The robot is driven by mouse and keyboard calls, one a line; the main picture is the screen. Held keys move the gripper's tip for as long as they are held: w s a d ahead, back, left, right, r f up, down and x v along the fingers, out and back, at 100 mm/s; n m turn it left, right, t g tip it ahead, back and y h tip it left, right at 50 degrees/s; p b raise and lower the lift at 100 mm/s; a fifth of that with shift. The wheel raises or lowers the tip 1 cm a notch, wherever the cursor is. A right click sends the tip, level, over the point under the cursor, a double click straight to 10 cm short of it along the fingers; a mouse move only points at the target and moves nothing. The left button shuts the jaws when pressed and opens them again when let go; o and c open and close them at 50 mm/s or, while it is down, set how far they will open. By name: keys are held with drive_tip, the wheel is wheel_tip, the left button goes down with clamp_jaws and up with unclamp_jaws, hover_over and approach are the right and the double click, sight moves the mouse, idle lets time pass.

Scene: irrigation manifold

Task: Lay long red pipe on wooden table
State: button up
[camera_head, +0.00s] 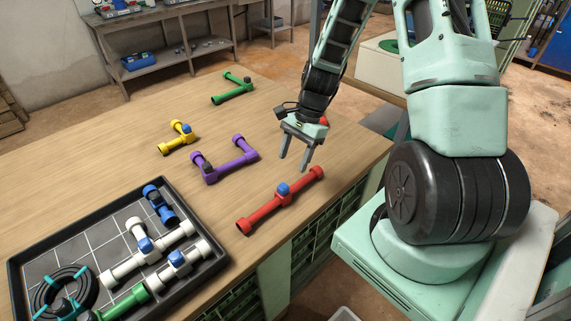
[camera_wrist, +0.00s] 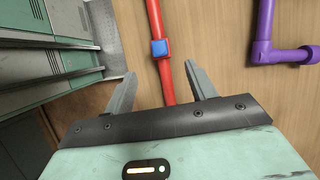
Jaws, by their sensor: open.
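The long red pipe (camera_head: 258,213) lies on the wooden table (camera_head: 110,150) near its right front edge. It has a blue block at its middle and a collar at its far end. In the wrist view the red pipe (camera_wrist: 163,75) runs away between the two open fingers of my gripper (camera_wrist: 160,85), apart from both. The pipe's near end is hidden behind the gripper body.
A purple pipe (camera_head: 233,168), a yellow pipe (camera_head: 176,141) and a green pipe (camera_head: 234,91) lie on the table. A black tray (camera_head: 95,225) with several fittings and a coiled hose stands at the front left. The left back tabletop is clear.

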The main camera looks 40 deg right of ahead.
drive_tip(key=s+a+r+n+g+h, duration=0.1)
drive_tip(key=s+a+r+n, duration=0.1)
drive_tip(key=a+r+n, duration=0.55)
drive_tip(key=s+a+r+n+h, duration=0.1)
drive_tip(key=s+a+r+n, duration=0.3)
drive_tip(key=a, duration=0.7)
drive_tip(key=s+a+r+n+h, duration=0.1)
drive_tip(key=s+a+r+n, duration=0.1)
drive_tip(key=s+a+n, duration=0.2)
drive_tip(key=s+a+r+n+t, duration=0.1)
drive_tip(key=s+a+r+n, duration=0.2)
drive_tip(key=s+n, duration=0.5)
drive_tip(key=shift+a+r+n+h, duration=0.15)
drive_tip(key=shift+a+n+h, duration=0.25)
drive_tip(key=shift+a+n, duration=0.35)
